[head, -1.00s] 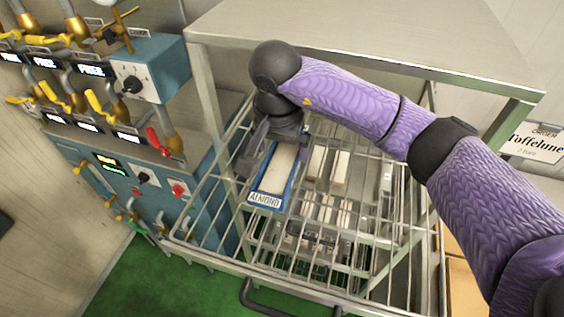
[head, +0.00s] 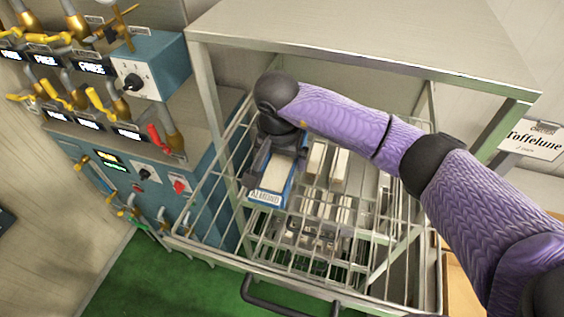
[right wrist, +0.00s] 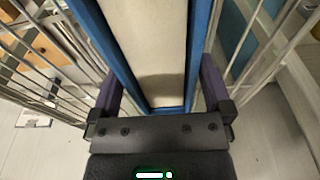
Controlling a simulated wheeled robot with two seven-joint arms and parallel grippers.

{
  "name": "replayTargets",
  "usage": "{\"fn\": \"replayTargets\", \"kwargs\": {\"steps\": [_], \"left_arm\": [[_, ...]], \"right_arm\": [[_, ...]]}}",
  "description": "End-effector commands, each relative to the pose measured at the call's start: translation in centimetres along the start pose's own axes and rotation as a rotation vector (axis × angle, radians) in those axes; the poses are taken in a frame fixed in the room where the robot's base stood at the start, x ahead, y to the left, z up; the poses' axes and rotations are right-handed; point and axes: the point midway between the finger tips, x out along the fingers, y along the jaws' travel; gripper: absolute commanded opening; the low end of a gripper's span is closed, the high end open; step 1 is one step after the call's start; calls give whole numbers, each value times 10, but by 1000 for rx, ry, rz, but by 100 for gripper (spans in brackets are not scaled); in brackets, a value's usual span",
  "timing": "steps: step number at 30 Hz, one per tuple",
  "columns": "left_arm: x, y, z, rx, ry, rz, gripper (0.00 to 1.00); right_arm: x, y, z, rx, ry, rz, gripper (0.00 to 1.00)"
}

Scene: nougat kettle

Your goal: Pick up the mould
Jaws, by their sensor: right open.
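The mould is a long blue-rimmed tray with a cream inside and an "ALMOND" label on its front end. In the head view the mould (head: 273,182) lies on the upper wire rack, its far part hidden under my right gripper (head: 276,158). In the right wrist view the mould (right wrist: 152,45) runs between the two fingers of my right gripper (right wrist: 165,92). The fingers are open, one on each side of the mould. I cannot tell whether either finger touches it. My left gripper is in neither view.
A wire rack (head: 255,262) with a black handle (head: 290,303) surrounds the mould. Cream bars (head: 340,168) lie to its right. A steel shelf top (head: 370,35) overhangs the rack behind my arm. A blue valve machine (head: 150,70) stands at the left.

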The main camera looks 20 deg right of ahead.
Motion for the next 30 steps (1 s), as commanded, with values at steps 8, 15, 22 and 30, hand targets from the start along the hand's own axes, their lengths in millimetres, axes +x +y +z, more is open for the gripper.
{"fn": "replayTargets", "kwargs": {"steps": [8,15,22,30], "left_arm": [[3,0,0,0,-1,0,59],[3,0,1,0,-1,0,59],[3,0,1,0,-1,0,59],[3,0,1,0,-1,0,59]], "right_arm": [[2,0,0,0,0,0,100],[2,0,0,0,0,0,77],[2,0,0,0,-1,0,28],[1,0,0,0,0,-1,6]]}}
